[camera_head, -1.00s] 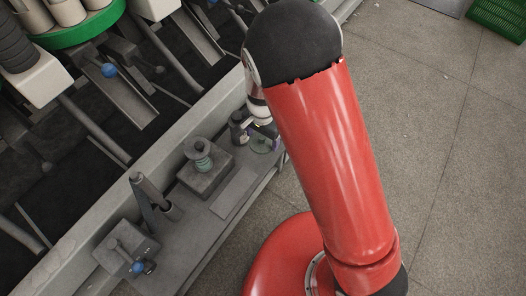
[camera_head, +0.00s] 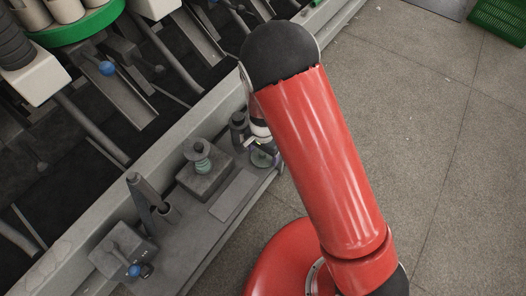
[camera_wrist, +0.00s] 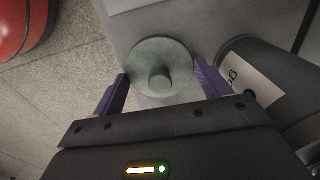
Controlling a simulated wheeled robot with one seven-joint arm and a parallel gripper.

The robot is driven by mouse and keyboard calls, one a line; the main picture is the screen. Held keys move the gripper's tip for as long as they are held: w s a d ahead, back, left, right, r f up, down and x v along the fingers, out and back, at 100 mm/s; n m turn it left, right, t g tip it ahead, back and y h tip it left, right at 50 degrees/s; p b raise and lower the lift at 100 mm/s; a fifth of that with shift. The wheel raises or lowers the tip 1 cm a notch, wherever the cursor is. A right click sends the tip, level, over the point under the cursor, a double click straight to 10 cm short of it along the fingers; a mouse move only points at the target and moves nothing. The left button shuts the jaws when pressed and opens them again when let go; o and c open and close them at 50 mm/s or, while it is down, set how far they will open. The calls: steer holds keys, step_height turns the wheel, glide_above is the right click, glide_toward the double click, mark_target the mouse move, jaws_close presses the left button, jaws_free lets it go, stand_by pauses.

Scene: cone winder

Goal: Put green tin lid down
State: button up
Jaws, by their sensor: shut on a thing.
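The green tin lid (camera_wrist: 150,52) is a dull grey-green disc with a round knob in its middle. In the wrist view it lies between the two purple fingers of my gripper (camera_wrist: 161,71), which is shut on its rim from both sides. In the head view the lid (camera_head: 262,159) shows small, over the outer part of the grey machine ledge (camera_head: 178,255). I cannot tell whether its underside touches the ledge. My red arm hides part of the gripper there.
A dark labelled canister (camera_wrist: 268,75) stands close to the right finger; it also shows in the head view (camera_head: 238,128). A grey block (camera_head: 205,178) with a stacked round piece stands further left. The floor (camera_head: 440,170) at the right is open.

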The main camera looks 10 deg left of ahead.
steer(key=o, duration=0.7)
step_height(320, 180, up, 12)
steer(key=r+p, duration=0.1)
steer(key=p, duration=0.2)
steer(key=s+d+r+n+t+y, duration=0.2)
steer(key=d+r, duration=1.2)
steer(key=r, duration=0.4)
steer(key=s+d+r+n+t+h, duration=0.1)
steer(key=s+d+r, duration=0.3)
steer(key=s+d, duration=0.2)
steer(key=s+d+r+n+t+h, duration=0.1)
steer(key=s+d+r+t, duration=0.1)
steer(key=s+d+r, duration=0.2)
steer(key=s+d, duration=0.2)
steer(key=shift+s+n+t, duration=0.3)
steer(key=shift+s, duration=0.1)
